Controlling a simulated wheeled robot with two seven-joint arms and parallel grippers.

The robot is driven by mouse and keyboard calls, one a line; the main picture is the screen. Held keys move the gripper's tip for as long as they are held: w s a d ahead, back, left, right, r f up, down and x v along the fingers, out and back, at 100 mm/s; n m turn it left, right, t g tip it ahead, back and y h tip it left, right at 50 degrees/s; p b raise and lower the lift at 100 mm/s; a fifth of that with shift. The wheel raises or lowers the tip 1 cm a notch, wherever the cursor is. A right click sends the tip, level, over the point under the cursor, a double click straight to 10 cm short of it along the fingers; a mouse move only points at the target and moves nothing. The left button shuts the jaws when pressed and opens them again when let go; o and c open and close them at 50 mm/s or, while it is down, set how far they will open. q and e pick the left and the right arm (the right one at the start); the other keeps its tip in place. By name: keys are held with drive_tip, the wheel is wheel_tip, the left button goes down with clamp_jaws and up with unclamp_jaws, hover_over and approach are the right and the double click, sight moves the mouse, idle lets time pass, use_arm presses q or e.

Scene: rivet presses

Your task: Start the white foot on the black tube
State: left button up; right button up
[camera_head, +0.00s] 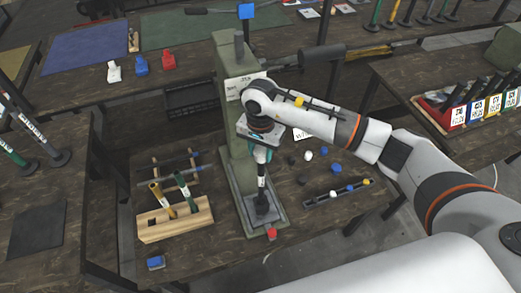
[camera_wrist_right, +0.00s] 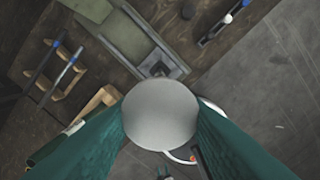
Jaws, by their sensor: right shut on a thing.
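My right gripper (camera_head: 262,157), with teal fingers, is over the base of the green press. In the right wrist view the fingers (camera_wrist_right: 160,118) are shut on a pale round piece, the white foot (camera_wrist_right: 160,112). My left gripper is out of view.
The green press (camera_head: 232,110) rises just behind my right gripper. A wooden rack (camera_head: 175,220) with coloured tubes stands at left. Loose round caps and a narrow dark tray (camera_head: 318,201) lie at right.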

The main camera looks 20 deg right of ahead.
sight(261, 151)
drive_tip(key=shift+f+b, duration=1.2)
drive_tip(key=o, duration=1)
wheel_tip(261, 151, up, 8)
drive_tip(key=shift+f+b, duration=0.25)
drive_tip(key=shift+b, duration=0.5)
